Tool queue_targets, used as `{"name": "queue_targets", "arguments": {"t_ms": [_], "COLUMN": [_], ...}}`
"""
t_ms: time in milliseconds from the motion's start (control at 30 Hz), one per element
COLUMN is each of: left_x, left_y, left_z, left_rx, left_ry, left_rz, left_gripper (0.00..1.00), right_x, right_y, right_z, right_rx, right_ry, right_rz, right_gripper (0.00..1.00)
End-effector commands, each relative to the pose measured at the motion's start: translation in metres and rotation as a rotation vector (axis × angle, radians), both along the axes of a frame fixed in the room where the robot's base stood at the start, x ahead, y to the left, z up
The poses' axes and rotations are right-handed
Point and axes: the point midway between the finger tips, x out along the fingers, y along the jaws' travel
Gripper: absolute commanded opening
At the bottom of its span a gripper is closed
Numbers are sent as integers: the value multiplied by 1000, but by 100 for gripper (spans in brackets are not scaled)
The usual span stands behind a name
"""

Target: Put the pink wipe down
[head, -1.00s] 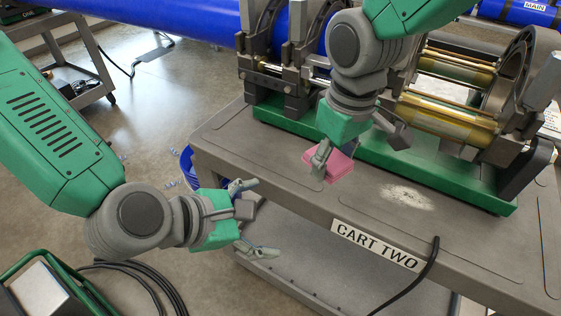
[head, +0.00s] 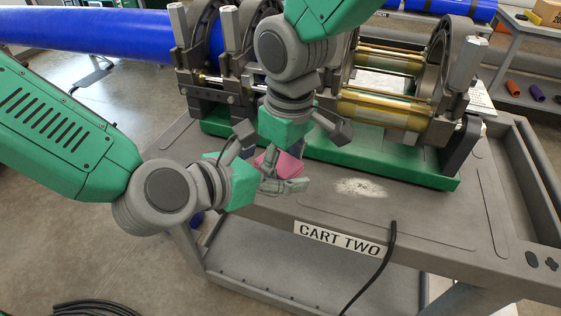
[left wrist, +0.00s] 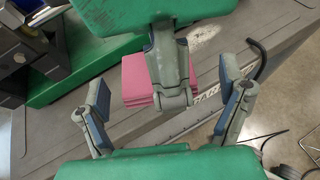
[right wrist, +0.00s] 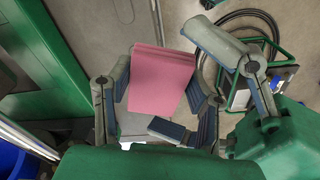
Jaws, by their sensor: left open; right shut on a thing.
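The pink wipe (head: 290,166) is a folded, layered pad, held over the near edge of the cart top (head: 440,215). My right gripper (head: 292,152) points down and is shut on it; the wipe fills the space between its fingers in the right wrist view (right wrist: 160,82). My left gripper (head: 272,160) is open beside the wipe. In the left wrist view its two fingers stand apart on either side of the wipe (left wrist: 138,82) and a right gripper finger. Whether the left fingers touch the wipe cannot be told. In the head view the left gripper partly hides the wipe.
A pale powdery patch (head: 361,188) lies on the cart top right of the grippers. The green-based fusion machine (head: 370,160) with its clamps stands behind. A black cable (head: 385,262) hangs over the front edge by the CART TWO label (head: 338,238). The front right cart top is clear.

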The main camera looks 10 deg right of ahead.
Motion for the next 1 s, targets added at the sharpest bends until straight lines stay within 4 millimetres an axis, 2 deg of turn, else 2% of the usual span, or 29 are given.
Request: {"name": "queue_targets", "arguments": {"t_ms": [200,533,567,600,700,833,867,900,933,1000], "left_x": [11,13,13,13,13,12,12,12,12,12], "left_y": [-15,-17,-17,-17,-17,-18,-18,-18,-18,-18], "left_z": [-9,-10,-10,-10,-10,-10,-10,-10,-10,-10], "left_rx": [1,0,0,0,1,-1,0,-1,0,0], "left_ry": [-1,0,0,0,1,1,0,1,0,0], "left_rz": [0,0,0,0,-1,-3,-3,-4,-3,-3], "left_gripper": [89,89,82,68,38,38,38,38,38,38], "right_x": [0,0,0,0,0,1,1,1,1,1], "right_y": [0,0,0,0,0,1,1,1,1,1], "right_z": [0,0,0,0,0,0,0,0,0,0], "right_rx": [0,0,0,0,1,2,2,2,2,2], "right_ry": [0,0,0,0,-1,-2,-2,-3,-3,-2], "right_rz": [0,0,0,0,0,1,1,1,1,1], "right_gripper": [0,0,0,0,0,0,53,67,70,70]}}
